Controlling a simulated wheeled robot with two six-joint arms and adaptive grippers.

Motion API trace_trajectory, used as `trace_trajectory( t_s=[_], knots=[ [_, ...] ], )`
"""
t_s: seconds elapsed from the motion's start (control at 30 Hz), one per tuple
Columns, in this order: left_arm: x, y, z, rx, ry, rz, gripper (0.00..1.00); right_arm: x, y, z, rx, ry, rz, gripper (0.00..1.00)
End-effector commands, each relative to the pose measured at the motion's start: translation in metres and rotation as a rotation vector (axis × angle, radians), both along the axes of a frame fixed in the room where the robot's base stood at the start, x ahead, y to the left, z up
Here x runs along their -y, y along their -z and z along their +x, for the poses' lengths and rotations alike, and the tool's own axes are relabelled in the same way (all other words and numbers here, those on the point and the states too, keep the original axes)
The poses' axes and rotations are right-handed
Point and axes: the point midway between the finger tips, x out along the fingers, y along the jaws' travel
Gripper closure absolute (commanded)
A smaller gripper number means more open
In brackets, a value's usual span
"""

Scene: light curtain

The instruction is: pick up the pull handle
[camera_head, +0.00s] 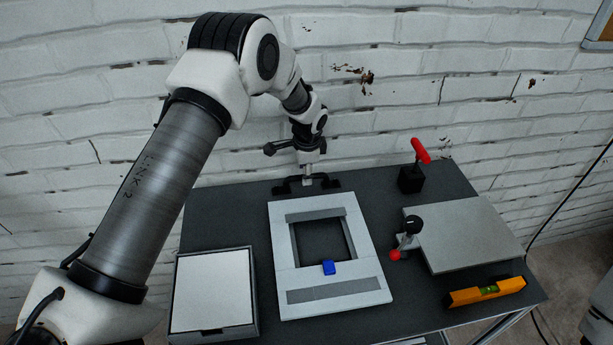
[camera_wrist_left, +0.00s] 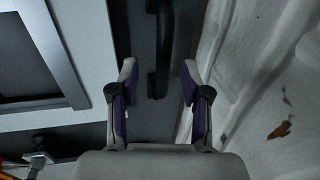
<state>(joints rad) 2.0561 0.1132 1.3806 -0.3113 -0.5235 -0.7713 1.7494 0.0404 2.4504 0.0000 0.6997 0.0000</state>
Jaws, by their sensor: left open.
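The black pull handle (camera_head: 331,184) lies at the back edge of the dark table, behind the white frame. My left gripper (camera_head: 307,180) is right above its middle, pointing down, and hides part of it. In the left wrist view, the pull handle (camera_wrist_left: 164,45) appears as a dark bar running between the two fingertips of my open left gripper (camera_wrist_left: 159,68). The fingers stand on either side of the bar, with a gap visible on each side. I cannot tell how far the fingertips are above the table. My right gripper is not in view.
A grey box (camera_head: 213,290) stands at the left. A red-handled tool (camera_head: 411,180), a grey plate (camera_head: 465,235) and an orange level (camera_head: 485,292) are at the right. A brick wall rises behind.

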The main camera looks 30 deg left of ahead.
Motion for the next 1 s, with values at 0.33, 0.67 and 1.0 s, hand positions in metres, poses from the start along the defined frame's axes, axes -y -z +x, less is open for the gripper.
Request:
trace_trajectory(
  t_s=[0.33,0.67,1.0],
  knots=[
    [-0.006,0.037,0.007,0.0,-0.001,0.0,0.53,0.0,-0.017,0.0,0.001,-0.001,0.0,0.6],
    [-0.006,0.037,0.006,-0.001,-0.001,-0.001,1.0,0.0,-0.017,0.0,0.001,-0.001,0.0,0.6],
    [-0.006,0.036,0.006,-0.001,-0.001,-0.001,1.0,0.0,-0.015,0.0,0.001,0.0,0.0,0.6]
  ],
)
